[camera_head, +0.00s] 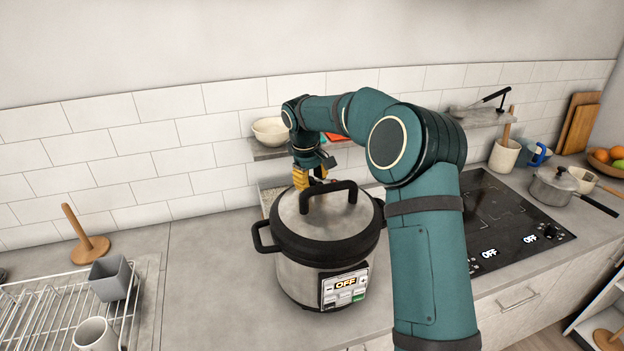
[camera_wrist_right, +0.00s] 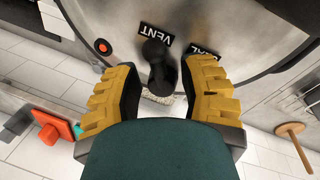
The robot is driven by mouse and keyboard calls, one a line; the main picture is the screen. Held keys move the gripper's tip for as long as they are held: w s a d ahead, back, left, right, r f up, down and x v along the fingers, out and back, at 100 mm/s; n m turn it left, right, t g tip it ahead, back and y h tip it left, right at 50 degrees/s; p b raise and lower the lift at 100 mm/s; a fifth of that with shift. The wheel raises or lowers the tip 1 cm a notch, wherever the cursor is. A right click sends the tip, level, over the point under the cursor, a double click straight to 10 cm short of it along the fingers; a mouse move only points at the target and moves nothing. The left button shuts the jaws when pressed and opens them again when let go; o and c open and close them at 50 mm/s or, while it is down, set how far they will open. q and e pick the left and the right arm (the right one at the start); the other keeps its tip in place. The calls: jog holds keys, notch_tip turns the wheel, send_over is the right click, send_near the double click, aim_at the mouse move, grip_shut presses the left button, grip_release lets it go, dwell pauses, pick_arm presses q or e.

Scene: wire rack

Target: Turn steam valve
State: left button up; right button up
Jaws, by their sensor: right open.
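The pressure cooker (camera_head: 318,262) stands on the counter with its lid on; its panel reads OFF. The lid's black handle hides the valve in the head view. In the right wrist view, the black steam valve (camera_wrist_right: 158,72) is on the lid (camera_wrist_right: 225,20), beside the VENT label (camera_wrist_right: 154,36) and a partly covered SEAL label (camera_wrist_right: 206,47). My right gripper (camera_head: 312,178) is over the far side of the lid. Its yellow fingers (camera_wrist_right: 160,75) are open, one on each side of the valve; I cannot tell whether they touch it. My left gripper is out of view.
A shelf behind the cooker holds a white bowl (camera_head: 270,131). A wire rack (camera_head: 60,318) with a grey cup (camera_head: 112,278) stands at left, near a wooden holder (camera_head: 88,248). The hob (camera_head: 505,225) and a small pot (camera_head: 552,187) are at right. Counter left of the cooker is clear.

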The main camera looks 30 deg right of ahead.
grip_shut()
jog(key=shift+m, duration=0.4)
jog(key=m, duration=0.3)
jog(key=shift+a+f+m+g, duration=0.1)
jog(key=shift+a+m+g, duration=0.2)
jog(key=shift+g, duration=0.1)
jog(key=shift+w+a+m+g, duration=0.15)
jog(key=shift+m+g, duration=0.1)
jog(key=shift+m, duration=1.15)
jog(key=shift+s+a+m+g, duration=0.1)
jog(key=shift+m+g, duration=0.15)
jog(key=shift+m, duration=1.15)
jog(key=shift+o, duration=1.2)
grip_release()
jog(key=shift+w, duration=0.1)
